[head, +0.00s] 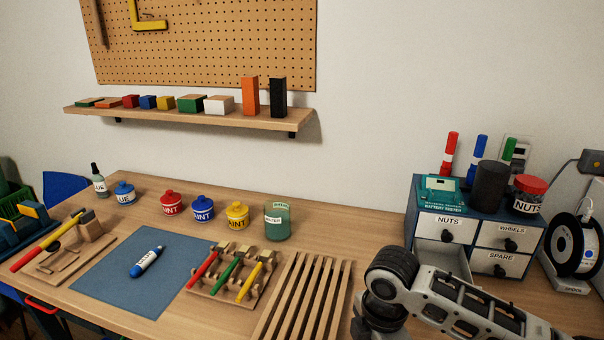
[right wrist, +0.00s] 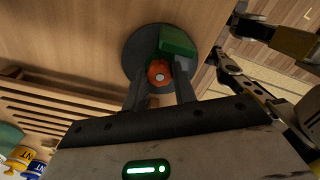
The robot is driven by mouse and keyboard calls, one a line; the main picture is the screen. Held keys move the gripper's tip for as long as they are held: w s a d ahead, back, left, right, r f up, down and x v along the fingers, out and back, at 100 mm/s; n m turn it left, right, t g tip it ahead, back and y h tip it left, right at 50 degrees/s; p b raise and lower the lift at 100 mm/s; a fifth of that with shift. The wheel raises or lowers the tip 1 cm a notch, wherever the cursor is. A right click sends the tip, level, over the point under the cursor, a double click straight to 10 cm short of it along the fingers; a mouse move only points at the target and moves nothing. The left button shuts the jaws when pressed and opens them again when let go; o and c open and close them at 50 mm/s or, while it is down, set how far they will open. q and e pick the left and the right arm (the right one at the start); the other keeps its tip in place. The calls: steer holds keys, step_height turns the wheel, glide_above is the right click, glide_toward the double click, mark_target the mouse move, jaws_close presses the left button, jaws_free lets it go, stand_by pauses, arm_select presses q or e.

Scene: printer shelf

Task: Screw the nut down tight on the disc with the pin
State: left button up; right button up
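In the right wrist view a dark round disc (right wrist: 134,48) lies flat on the wood tabletop. A small orange nut (right wrist: 155,67) sits on it, with the grey pin end (right wrist: 159,76) showing in its middle. A green block (right wrist: 178,41) stands on the disc beside the nut. My right gripper (right wrist: 160,77) has its two fingers close on either side of the nut and appears shut on it. My left gripper (right wrist: 230,37) shows at the right of that view, fingers apart and empty, beside the disc. In the head view my right arm hides the disc and nut.
A slatted wooden rack (head: 305,297) lies left of my right arm. A drawer cabinet (head: 473,215) stands behind it, one drawer (head: 442,262) pulled out. A tool holder (head: 232,285), a blue mat (head: 125,277) and several paint pots (head: 237,216) are further left.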

steer(key=m, duration=0.4)
steer(key=shift+c, duration=0.4)
steer(key=m, duration=1.3)
steer(key=o, duration=0.5)
